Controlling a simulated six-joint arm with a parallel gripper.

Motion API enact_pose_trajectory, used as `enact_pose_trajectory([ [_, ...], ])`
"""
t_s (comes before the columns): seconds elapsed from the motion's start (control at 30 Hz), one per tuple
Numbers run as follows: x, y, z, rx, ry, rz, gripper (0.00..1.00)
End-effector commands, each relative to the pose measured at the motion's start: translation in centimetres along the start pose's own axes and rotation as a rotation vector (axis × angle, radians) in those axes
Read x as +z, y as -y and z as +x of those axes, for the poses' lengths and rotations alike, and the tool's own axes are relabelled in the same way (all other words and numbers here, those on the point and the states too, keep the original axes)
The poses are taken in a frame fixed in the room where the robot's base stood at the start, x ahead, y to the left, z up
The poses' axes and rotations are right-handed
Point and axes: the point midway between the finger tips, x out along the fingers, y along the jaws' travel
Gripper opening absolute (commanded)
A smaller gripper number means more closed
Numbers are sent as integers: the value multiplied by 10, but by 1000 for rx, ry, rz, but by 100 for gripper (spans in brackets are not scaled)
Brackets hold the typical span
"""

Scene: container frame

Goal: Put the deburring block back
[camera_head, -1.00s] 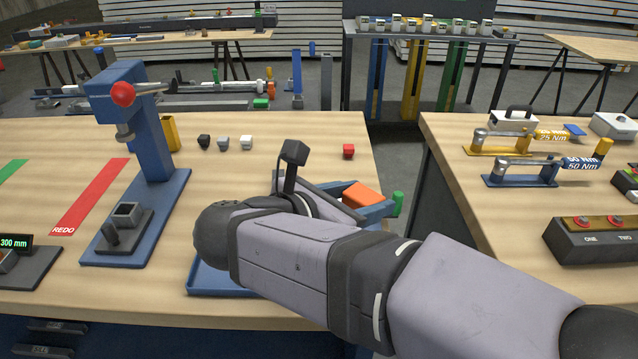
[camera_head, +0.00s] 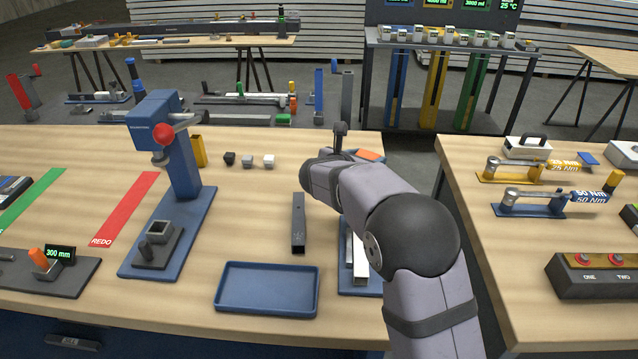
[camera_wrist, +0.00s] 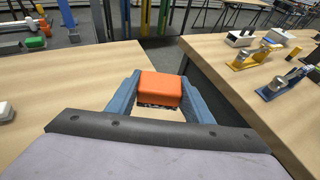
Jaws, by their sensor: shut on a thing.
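The deburring block appears to be the orange block with a dark underside (camera_wrist: 160,90). It sits between the two blue fingers of my gripper (camera_wrist: 160,84) in the wrist view, and the fingers are shut on it. In the head view only a bit of the orange top (camera_head: 369,155) shows beyond my wrist, near the far right edge of the left bench. My arm hides most of the gripper there. The block appears held above the bench. I cannot make out a marked place for it.
An empty blue tray (camera_head: 231,301) lies at the bench front. A dark square tube (camera_head: 298,225) and a blue fixture with a pale bar (camera_head: 360,262) lie beside my arm. A blue press (camera_head: 171,150) stands left. A gap separates the benches.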

Motion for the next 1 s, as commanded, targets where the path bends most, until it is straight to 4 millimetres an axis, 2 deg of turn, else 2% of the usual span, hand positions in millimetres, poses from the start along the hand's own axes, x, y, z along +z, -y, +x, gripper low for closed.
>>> enact_pose_trajectory([
  [0.03,10,-21,-2,65,5,-20,18],
  [0.13,18,-60,-7,193,4,-78,18],
  [0.2,17,-81,-12,273,2,-114,18],
  [0.33,6,-109,-22,387,1,-163,18],
  [0.5,-1,-122,-28,444,1,-184,18],
  [0.73,-8,-124,-27,454,0,-188,18],
  [1.0,-44,-124,-12,451,-1,-190,18],
])
